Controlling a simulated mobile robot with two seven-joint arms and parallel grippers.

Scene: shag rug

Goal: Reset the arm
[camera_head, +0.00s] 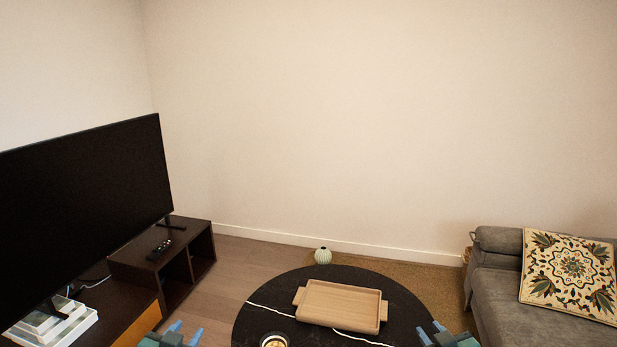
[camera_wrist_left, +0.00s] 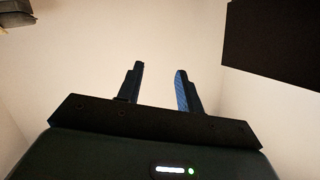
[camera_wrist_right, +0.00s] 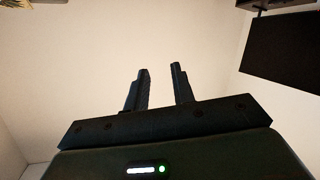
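My left gripper (camera_head: 183,331) shows at the bottom edge of the head view, left of the round table. In the left wrist view its two fingers (camera_wrist_left: 158,88) stand apart with nothing between them. My right gripper (camera_head: 430,333) is at the bottom edge of the head view, at the table's right side. In the right wrist view its fingers (camera_wrist_right: 161,86) are also apart and empty, with a somewhat narrower gap. Only the wall and other background show beyond the fingers in both wrist views.
A round black table (camera_head: 262,318) carries a wooden tray (camera_head: 340,303) and a small round item (camera_head: 274,340). A TV (camera_head: 90,200) and dark cabinet (camera_head: 190,232) with a remote (camera_head: 159,250) are left. A grey sofa (camera_head: 495,285) with a patterned cushion (camera_head: 570,272) is right. A pale vase (camera_head: 323,256) stands behind.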

